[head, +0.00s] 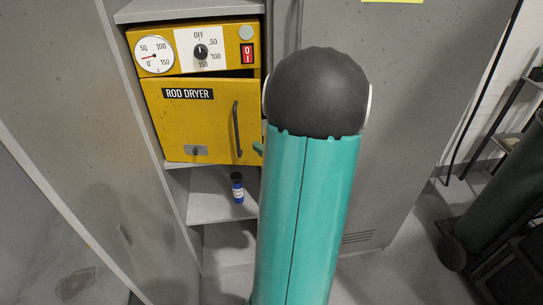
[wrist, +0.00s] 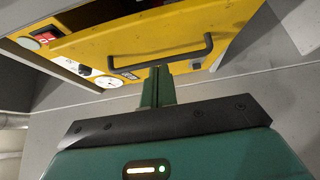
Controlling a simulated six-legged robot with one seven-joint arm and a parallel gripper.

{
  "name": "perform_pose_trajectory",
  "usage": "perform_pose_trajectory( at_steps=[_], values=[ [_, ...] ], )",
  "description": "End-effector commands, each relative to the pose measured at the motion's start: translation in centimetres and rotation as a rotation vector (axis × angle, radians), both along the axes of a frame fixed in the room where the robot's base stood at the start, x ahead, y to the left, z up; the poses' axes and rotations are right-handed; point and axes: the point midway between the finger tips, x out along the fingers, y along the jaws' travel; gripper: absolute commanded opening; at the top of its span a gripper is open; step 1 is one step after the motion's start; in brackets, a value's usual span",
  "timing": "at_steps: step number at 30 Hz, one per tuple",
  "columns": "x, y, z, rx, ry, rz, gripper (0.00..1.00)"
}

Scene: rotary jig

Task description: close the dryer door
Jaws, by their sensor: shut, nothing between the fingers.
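The yellow rod dryer (head: 220,37) sits on a shelf in the grey cabinet. Its door (head: 205,120) stands slightly ajar, with a dark gap along its top edge. The dark bar handle (head: 236,128) is on the door's right side. In the wrist view the door (wrist: 120,48) and handle (wrist: 165,58) lie just beyond my gripper (wrist: 158,74). My gripper is shut and empty, its tips close to the door by the handle; I cannot tell whether they touch. In the head view my arm hides most of the gripper.
A blue bottle with a dark cap (head: 237,188) stands on the shelf below the dryer. A grey cabinet door (head: 390,130) is at right, and another grey panel (head: 75,110) is at left. A dark green cylinder (head: 500,190) stands at far right.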

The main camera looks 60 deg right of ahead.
Motion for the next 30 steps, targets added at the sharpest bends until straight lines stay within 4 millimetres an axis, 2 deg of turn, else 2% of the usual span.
perform_pose_trajectory(
  at_steps=[3, 9, 14, 24, 30],
  values=[
    [2.4, -0.6, 0.0, 0.000, -0.001, 0.004, 0.00],
    [3.7, -3.4, 0.0, -0.001, 0.000, 0.001, 0.00],
    [4.2, -4.3, 0.0, 0.000, 0.000, 0.001, 0.00],
    [4.3, -4.5, 0.0, 0.000, 0.000, 0.001, 0.00],
    [5.4, -7.1, 0.0, -0.001, -0.001, 0.002, 0.00]
  ],
)
